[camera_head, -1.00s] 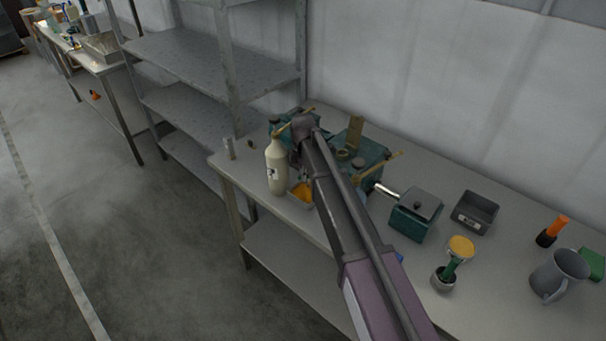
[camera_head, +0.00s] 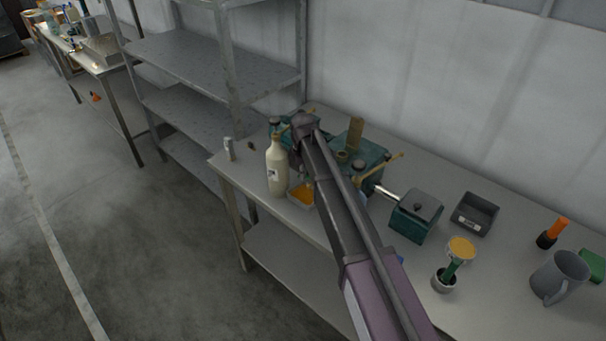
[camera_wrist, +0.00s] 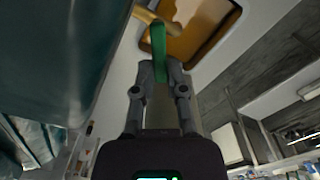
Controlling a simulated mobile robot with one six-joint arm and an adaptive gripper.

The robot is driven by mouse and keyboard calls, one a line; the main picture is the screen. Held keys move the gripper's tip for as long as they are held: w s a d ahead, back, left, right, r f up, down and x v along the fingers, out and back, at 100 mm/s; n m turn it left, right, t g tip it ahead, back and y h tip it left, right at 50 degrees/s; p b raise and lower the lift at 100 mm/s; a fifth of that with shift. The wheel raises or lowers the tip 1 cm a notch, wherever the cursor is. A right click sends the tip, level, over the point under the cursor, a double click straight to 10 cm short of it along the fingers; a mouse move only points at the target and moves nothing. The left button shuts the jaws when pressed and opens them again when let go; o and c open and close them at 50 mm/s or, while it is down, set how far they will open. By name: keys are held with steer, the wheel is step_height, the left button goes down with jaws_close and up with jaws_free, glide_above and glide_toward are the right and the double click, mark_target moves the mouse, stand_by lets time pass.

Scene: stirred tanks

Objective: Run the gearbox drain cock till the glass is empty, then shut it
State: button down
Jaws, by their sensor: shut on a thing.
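The teal gearbox (camera_head: 371,153) stands on the bench, partly hidden behind my arm in the head view. In the wrist view its teal side (camera_wrist: 50,50) fills the left. My gripper (camera_wrist: 159,82) is shut on the green lever (camera_wrist: 159,50) of the drain cock. The lever lies along the fingers, below the brass cock body (camera_wrist: 158,20). A tray (camera_head: 299,198) with amber oil is by the gearbox; it also shows beyond the cock in the wrist view (camera_wrist: 228,22). My gripper is hidden in the head view. I cannot make out the glass or its level.
A cream bottle (camera_head: 277,168) stands left of the tray, close to my arm. Grey shelving (camera_head: 205,70) stands at the back left.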

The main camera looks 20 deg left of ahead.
steer(key=shift+w+d+m, duration=0.1)
steer(key=shift+m, duration=0.4)
steer(key=c, duration=0.7)
jaws_free()
steer(key=shift+n, duration=0.4)
